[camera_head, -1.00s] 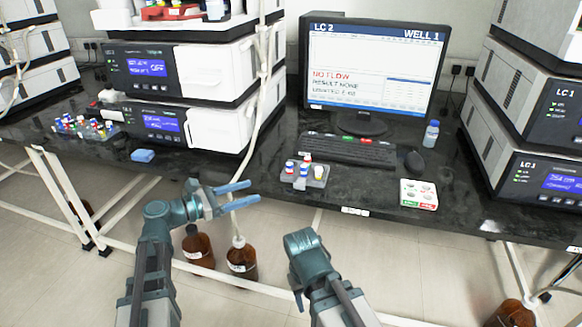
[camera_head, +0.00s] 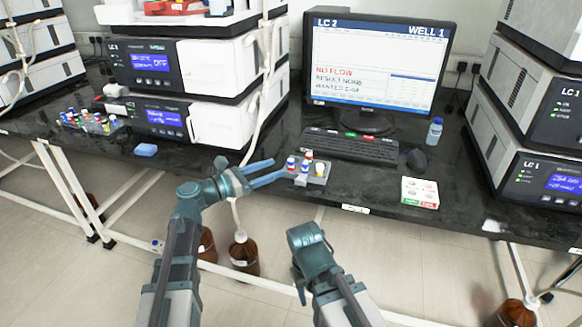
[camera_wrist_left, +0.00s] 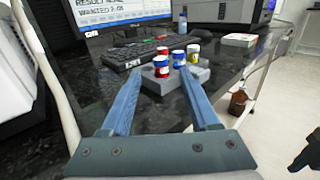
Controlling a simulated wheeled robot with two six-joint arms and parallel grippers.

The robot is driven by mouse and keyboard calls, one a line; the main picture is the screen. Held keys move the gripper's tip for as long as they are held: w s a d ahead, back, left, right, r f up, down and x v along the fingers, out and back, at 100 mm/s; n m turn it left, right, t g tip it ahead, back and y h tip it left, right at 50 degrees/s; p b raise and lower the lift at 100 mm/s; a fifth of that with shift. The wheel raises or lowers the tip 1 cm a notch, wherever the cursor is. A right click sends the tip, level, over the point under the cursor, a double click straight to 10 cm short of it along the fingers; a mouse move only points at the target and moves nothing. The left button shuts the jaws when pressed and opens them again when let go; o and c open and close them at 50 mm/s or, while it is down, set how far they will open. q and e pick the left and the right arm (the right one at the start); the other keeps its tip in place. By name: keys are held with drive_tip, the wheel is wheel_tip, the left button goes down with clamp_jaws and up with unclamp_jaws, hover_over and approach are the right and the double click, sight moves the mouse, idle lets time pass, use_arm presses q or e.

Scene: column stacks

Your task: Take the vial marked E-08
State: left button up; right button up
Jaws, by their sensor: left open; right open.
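A small grey rack (camera_head: 318,180) on the black bench holds several vials with red, blue and yellow parts. The vial labels are too small to read, so I cannot tell which is E-08. My left gripper (camera_head: 278,168) is open and empty, its fingertips just left of the rack, pointing at it. My right gripper (camera_head: 308,240) is low in front of the bench, away from the vials; its fingers are mostly hidden.
The monitor (camera_head: 380,75) shows "NO FLOW" and a wanted line.

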sight(287, 175)
use_arm(q)
drive_tip(key=shift+w+d, duration=0.1)
drive_tip(key=x, duration=0.5)
drive_tip(key=shift+r, duration=0.1)
clamp_jaws()
